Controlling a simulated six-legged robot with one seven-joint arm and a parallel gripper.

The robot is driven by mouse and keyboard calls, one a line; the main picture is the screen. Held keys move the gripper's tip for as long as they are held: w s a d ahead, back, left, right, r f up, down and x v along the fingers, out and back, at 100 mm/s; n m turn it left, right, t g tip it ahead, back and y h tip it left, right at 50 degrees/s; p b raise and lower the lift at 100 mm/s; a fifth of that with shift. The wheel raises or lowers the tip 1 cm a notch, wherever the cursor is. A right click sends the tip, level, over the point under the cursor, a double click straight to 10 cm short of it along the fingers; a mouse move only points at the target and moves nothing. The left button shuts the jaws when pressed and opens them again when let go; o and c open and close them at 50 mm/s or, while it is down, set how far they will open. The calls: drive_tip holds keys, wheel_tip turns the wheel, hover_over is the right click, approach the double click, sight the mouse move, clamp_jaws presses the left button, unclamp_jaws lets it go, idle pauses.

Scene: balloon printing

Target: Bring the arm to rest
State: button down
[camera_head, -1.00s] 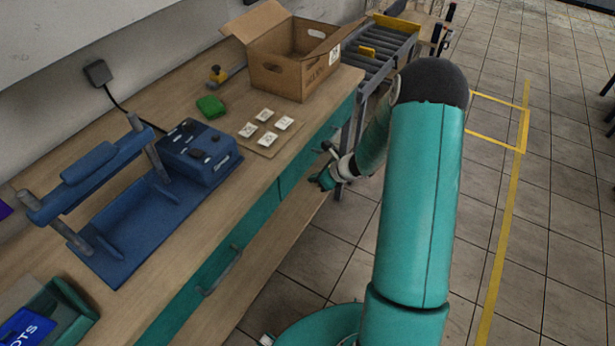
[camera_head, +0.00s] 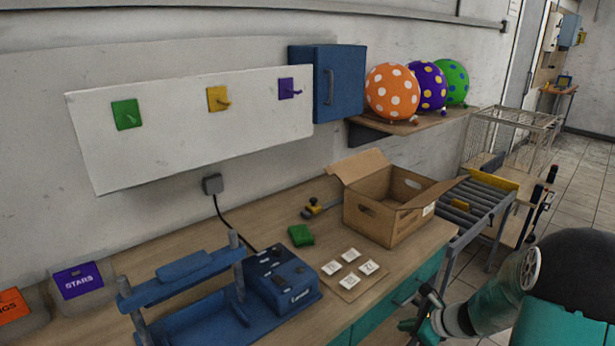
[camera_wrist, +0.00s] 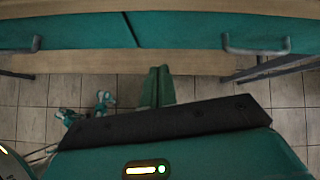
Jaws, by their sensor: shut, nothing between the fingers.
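My gripper (camera_head: 424,312) is at the lower right of the head view, in front of the bench's teal drawer front (camera_head: 385,312). My arm is folded, with its large dark elbow joint at the right edge. In the wrist view my gripper (camera_wrist: 155,80) has its two green fingers together with nothing between them. They point toward the bench's wooden edge (camera_wrist: 190,63) and appear apart from it.
The bench holds a cardboard box (camera_head: 372,222), a blue press (camera_head: 208,322), a green block (camera_head: 301,235) and a board of white tiles (camera_head: 350,291). A roller conveyor (camera_head: 472,212) adjoins its right end. Tiled floor (camera_head: 585,190) is clear at far right.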

drive_tip(key=s+a+r+n+g+h, duration=0.1)
drive_tip(key=s+a+r+n, duration=0.45)
drive_tip(key=r+n, duration=0.2)
drive_tip(key=s+a+r+n+g, duration=0.1)
drive_tip(key=s+a+r+n, duration=0.3)
drive_tip(key=a+r+n, duration=0.3)
drive_tip(key=s+r+n+t+h, duration=0.1)
drive_tip(key=s+r+n+h, duration=0.3)
drive_tip(key=s+r+n, duration=0.6)
drive_tip(key=s+n, duration=0.1)
drive_tip(key=s, duration=0.3)
drive_tip(key=shift+s+r+h, duration=0.15)
drive_tip(key=shift+h, duration=0.15)
